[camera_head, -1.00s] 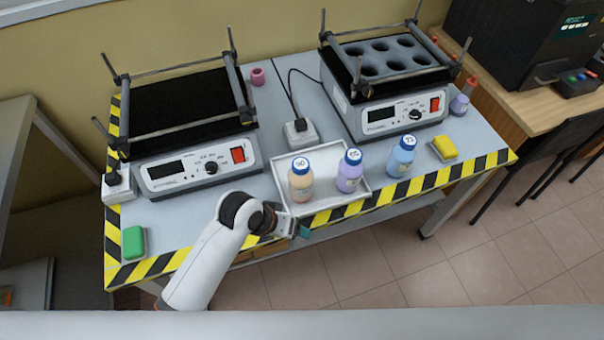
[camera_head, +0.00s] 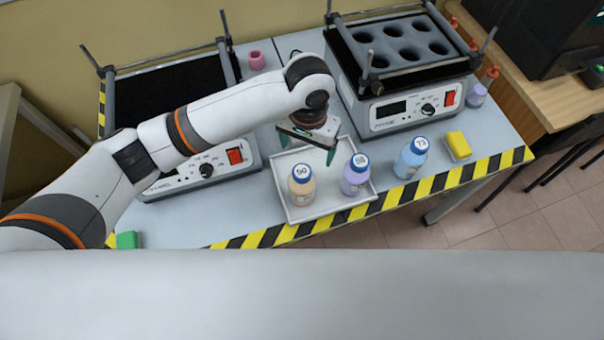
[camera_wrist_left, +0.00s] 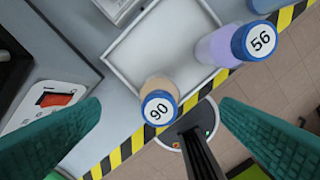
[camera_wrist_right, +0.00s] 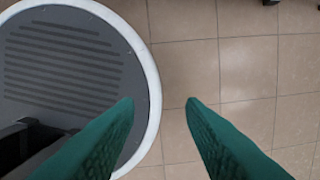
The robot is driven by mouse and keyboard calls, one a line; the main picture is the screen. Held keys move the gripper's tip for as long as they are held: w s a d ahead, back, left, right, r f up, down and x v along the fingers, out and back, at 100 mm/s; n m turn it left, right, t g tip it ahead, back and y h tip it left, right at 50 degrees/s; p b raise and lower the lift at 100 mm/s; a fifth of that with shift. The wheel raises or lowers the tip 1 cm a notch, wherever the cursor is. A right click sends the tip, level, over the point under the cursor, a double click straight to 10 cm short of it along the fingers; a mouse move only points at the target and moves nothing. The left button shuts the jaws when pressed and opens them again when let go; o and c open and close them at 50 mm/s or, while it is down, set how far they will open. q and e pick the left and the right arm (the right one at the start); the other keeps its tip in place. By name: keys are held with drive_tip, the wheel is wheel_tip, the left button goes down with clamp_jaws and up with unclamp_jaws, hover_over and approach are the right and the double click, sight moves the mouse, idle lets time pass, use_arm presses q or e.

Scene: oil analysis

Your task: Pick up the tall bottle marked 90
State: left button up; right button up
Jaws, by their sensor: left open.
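The bottle marked 90 (camera_head: 302,187) has a blue cap and tan contents. It stands upright in the front left of a white tray (camera_head: 292,217). In the left wrist view the bottle (camera_wrist_left: 158,98) shows from above, between the two fingers and beyond them. My left gripper (camera_head: 308,143) is open and empty above the back of the tray, pointing down. Its teal fingers also frame the left wrist view (camera_wrist_left: 160,120). My right gripper (camera_wrist_right: 160,105) is open and empty over tiled floor, away from the table.
A purple bottle (camera_head: 355,176) marked 56 stands in the tray to the right. A blue bottle (camera_head: 411,158) marked 73 and a yellow block (camera_head: 458,146) are farther right. Two shaker devices stand behind, one with a holed rack (camera_head: 404,45). Striped tape (camera_head: 440,184) marks the table's front edge.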

sight(305, 167)
use_arm(q)
drive_tip(key=f, duration=0.2)
drive_tip(key=s+f, duration=0.1)
drive_tip(key=f, duration=0.2)
drive_tip(key=shift+a+p, duration=0.1)
drive_tip(key=shift+p, duration=0.2)
drive_tip(key=shift+w+f, duration=0.1)
drive_tip(key=shift+f, duration=0.15)
drive_tip(key=shift+a+f, duration=0.1)
drive_tip(key=shift+f, duration=0.25)
drive_tip(key=f, duration=0.1)
drive_tip(key=s+f+p, duration=0.1)
drive_tip(key=f, duration=0.1)
drive_tip(key=shift+s+a+f, duration=0.15)
drive_tip(key=shift+a+f, duration=0.05)
drive_tip(key=shift+a, duration=0.2)
drive_tip(key=shift+f, duration=0.55)
drive_tip(key=c, duration=1.1)
drive_tip(key=shift+d+r, duration=0.1)
drive_tip(key=shift+c, duration=1.1)
use_arm(e)
drive_tip(key=shift+s+a+r, duration=0.1)
drive_tip(key=shift+s+r, duration=0.55)
drive_tip(key=shift+r, duration=0.35)
